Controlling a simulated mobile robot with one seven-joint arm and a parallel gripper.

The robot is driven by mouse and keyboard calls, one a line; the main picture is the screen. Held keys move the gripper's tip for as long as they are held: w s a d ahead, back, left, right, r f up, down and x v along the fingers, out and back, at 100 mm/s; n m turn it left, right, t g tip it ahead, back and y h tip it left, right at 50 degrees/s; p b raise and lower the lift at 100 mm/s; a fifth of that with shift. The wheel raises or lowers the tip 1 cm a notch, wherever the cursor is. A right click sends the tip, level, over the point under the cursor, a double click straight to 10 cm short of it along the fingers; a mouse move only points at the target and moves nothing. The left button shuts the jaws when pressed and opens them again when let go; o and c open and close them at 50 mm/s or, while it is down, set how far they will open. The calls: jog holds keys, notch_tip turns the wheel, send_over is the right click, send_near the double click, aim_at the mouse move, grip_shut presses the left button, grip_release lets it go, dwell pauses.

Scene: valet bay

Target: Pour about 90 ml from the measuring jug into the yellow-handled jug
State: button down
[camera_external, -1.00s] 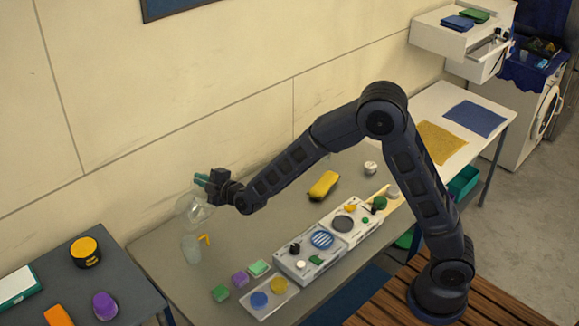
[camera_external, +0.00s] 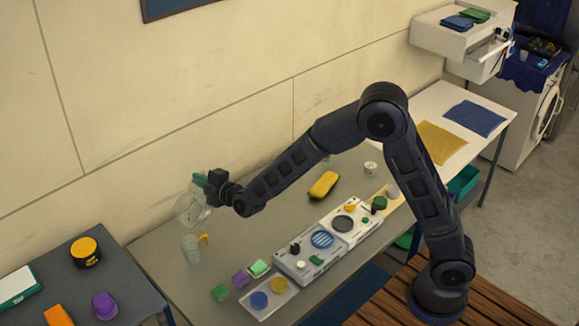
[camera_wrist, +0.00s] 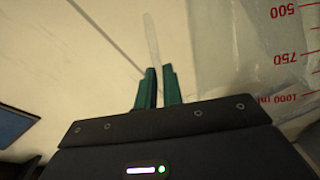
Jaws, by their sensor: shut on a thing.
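The clear measuring jug (camera_external: 190,209) is held in the air above the back left part of the grey table. My gripper (camera_external: 201,180) is shut on it at its upper side. In the wrist view the jug (camera_wrist: 290,62) fills the right side, with red marks 500, 750 and 1000 ml, and green fingertips (camera_wrist: 158,86) show close together. The marks appear upside down there. The yellow-handled jug (camera_external: 191,249), clear with a yellow handle, stands upright on the table just below the measuring jug. Liquid levels and any stream cannot be made out.
A yellow case (camera_external: 323,185) lies right of the jugs. A control panel (camera_external: 310,262) and several coloured blocks (camera_external: 240,279) lie toward the front. A separate dark table (camera_external: 125,275) stands at left. The wall is close behind the jugs.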

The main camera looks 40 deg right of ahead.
jog(key=shift+s+a+r+n+t+p, duration=0.15)
jog(key=shift+s+a+r+n+p, duration=0.15)
jog(key=shift+a, duration=0.2)
jog(key=shift+s+a+r+n+t+p, duration=0.15)
jog(key=shift+s+a+r+n+p, duration=0.05)
jog(key=shift+s+a+n+p, duration=0.2)
dwell(2.1)
jog(key=w+d+m, duration=0.1)
jog(key=w+d+f, duration=0.1)
jog(key=d+f+m+g, duration=0.1)
jog(key=d, duration=0.1)
jog(key=shift+w+f+m, duration=0.2)
jog(key=shift+w+m, duration=0.1)
jog(key=shift+w, duration=0.1)
jog(key=shift+w+d+f+m+g, duration=0.25)
jog(key=shift+d+f+m, duration=0.15)
jog(key=shift+f, duration=0.1)
jog(key=shift+w+d+f+m+g, duration=0.15)
jog(key=shift+w+d+f+m, duration=0.1)
jog(key=shift+d+f+m, duration=0.2)
jog(key=shift+f, duration=0.15)
dwell(1.0)
